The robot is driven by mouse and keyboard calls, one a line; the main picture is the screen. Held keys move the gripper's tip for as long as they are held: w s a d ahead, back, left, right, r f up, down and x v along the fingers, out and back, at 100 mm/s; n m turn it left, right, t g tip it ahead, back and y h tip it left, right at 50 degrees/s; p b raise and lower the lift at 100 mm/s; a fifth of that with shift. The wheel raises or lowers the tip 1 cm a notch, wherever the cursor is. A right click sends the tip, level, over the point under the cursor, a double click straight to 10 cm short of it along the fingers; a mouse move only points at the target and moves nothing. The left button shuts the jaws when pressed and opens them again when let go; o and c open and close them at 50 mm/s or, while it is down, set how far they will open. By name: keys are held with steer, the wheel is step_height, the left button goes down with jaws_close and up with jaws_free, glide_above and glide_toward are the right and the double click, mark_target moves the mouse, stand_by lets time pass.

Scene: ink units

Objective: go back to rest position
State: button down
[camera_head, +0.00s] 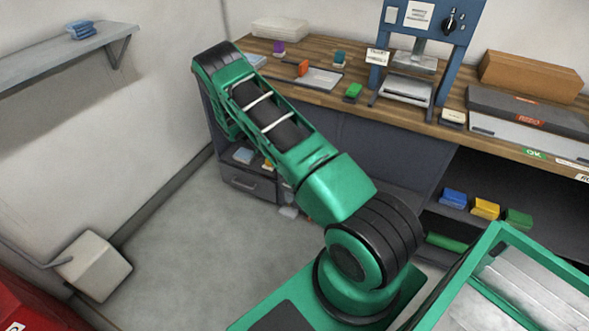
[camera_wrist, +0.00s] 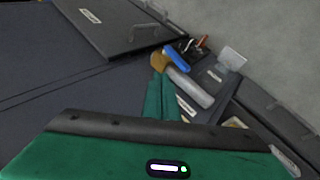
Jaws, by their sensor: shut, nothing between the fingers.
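My gripper (camera_wrist: 160,64) shows in the wrist view as a narrow green shape with a tan tip, pointing away from the camera. Its fingers are together with nothing between them. The tip appears over or beside a dark compartment holding tools; I cannot tell whether it touches anything. In the head view my green and black arm rises from the base, bends near the workbench's left end and goes down in front of the cabinet. The gripper itself is hidden there behind the arm.
In the wrist view a blue item (camera_wrist: 177,56) and a grey cylinder (camera_wrist: 190,86) lie close to the fingertips. The wooden workbench (camera_head: 330,98) carries a blue press (camera_head: 391,45) and several small items. A wall shelf (camera_head: 60,58) is at left. Grey floor (camera_head: 190,225) is clear.

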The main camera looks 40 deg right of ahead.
steer(key=shift+w+a+r, duration=0.15)
steer(key=shift+a+r, duration=0.1)
stand_by(0.3)
